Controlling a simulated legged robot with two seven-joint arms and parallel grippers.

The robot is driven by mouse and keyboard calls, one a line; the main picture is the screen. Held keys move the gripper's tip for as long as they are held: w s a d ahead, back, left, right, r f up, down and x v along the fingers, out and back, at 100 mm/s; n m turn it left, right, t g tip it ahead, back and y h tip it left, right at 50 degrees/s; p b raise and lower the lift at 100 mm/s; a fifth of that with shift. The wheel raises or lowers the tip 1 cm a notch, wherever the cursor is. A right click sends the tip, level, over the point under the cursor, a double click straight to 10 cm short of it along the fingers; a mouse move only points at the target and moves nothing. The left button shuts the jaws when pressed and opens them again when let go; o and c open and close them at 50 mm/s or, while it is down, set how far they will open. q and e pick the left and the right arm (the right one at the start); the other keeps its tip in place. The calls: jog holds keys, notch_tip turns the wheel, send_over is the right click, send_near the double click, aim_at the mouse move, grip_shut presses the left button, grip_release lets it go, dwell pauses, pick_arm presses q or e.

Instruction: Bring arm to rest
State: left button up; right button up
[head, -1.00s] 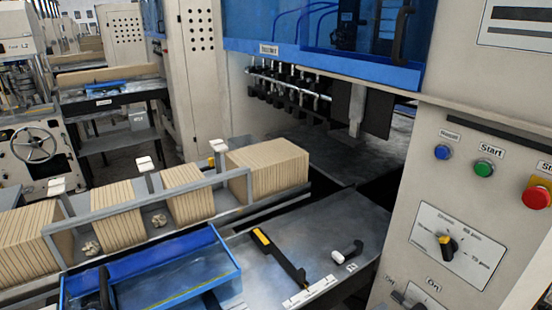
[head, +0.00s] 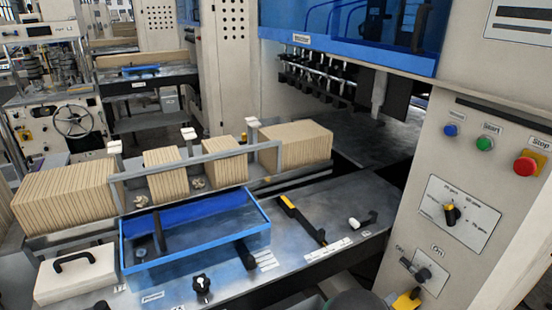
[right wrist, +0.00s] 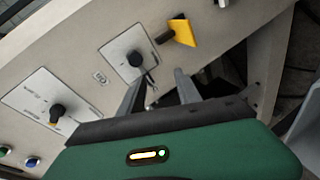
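My right gripper (right wrist: 158,88) is open and empty in the right wrist view, its two grey fingers apart in front of the cream control panel (right wrist: 88,62). A rotary switch (right wrist: 135,60) lies just beyond the fingertips, with a yellow handle (right wrist: 182,32) beyond it; I cannot tell whether a finger touches the panel. In the head view only a dark rounded part, likely of my right arm, shows at the bottom edge, and the fingers are hidden. The same switch (head: 422,275) and yellow handle (head: 407,300) show at the lower right. My left gripper is not in view.
A blue tray (head: 262,215) stands on the metal table (head: 312,192), with a black knob (head: 202,285) in front and a cream block with a black handle (head: 75,270) at left. Stacks of brown board (head: 65,195) stand behind. The panel carries blue, green and red buttons (head: 528,165).

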jog(key=s+a+r+m+g+y, duration=0.2)
jog(key=s+a+r+m+y, duration=0.15)
jog(key=s+a+y, duration=0.4)
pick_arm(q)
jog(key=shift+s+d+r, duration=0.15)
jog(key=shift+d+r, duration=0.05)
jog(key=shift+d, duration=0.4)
pick_arm(e)
jog(key=s+a+r+g+y, duration=0.1)
jog(key=s+a+g+y, duration=0.1)
jog(key=s, duration=0.6)
jog(key=s+a+r+g+y, duration=0.2)
jog(key=s, duration=0.6)
jog(key=shift+m+g, duration=0.3)
jog(key=shift+m, duration=0.15)
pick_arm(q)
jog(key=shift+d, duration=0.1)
pick_arm(e)
jog(key=shift+s+d+r, duration=0.1)
